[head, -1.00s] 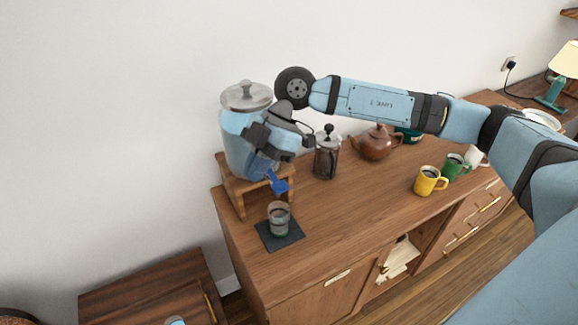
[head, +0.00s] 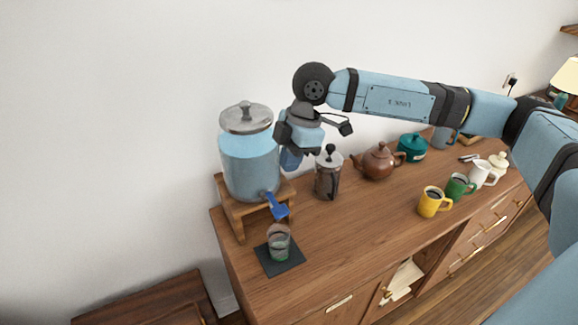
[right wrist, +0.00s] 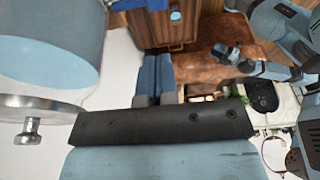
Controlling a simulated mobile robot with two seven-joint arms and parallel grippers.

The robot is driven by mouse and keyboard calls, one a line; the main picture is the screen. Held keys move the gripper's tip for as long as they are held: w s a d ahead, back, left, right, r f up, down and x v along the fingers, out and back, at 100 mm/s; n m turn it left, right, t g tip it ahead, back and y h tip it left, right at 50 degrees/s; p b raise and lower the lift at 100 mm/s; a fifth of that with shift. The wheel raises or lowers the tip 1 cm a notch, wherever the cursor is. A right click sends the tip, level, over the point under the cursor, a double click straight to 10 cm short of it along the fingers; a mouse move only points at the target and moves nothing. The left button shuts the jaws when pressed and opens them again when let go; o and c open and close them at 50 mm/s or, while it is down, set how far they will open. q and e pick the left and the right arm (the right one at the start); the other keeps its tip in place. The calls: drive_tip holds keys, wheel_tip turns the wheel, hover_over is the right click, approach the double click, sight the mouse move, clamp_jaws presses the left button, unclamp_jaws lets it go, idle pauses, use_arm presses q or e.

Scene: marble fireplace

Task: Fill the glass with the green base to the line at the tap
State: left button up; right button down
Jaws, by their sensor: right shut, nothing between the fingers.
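The glass with the green base (head: 279,243) stands upright on a dark square mat (head: 270,264), below the blue tap (head: 278,207) of the big glass dispenser (head: 250,165). The glass is small here; I cannot make out its line or water level. The dispenser holds bluish water, has a grey lid and sits on a wooden stand. My right gripper (head: 290,160) is shut and empty, right of the dispenser and above the cabinet. Its closed fingers also show in the right wrist view (right wrist: 156,75). What looks like my left gripper (right wrist: 224,53) is small at the right there.
A French press (head: 328,176) stands right of the dispenser, close to my right gripper. Further right are a brown teapot (head: 380,162), a teal pot (head: 412,148), a yellow mug (head: 432,202) and a green mug (head: 459,187). The cabinet top (head: 350,235) is clear in front.

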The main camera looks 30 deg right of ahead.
sight(278, 212)
drive_tip(key=x, duration=0.3)
drive_tip(key=p+x, duration=0.1)
drive_tip(key=x, duration=0.3)
drive_tip(key=d+p+x, duration=0.1)
drive_tip(key=x, duration=0.2)
drive_tip(key=shift+a+f, duration=0.15)
drive_tip(key=shift+f, duration=0.75)
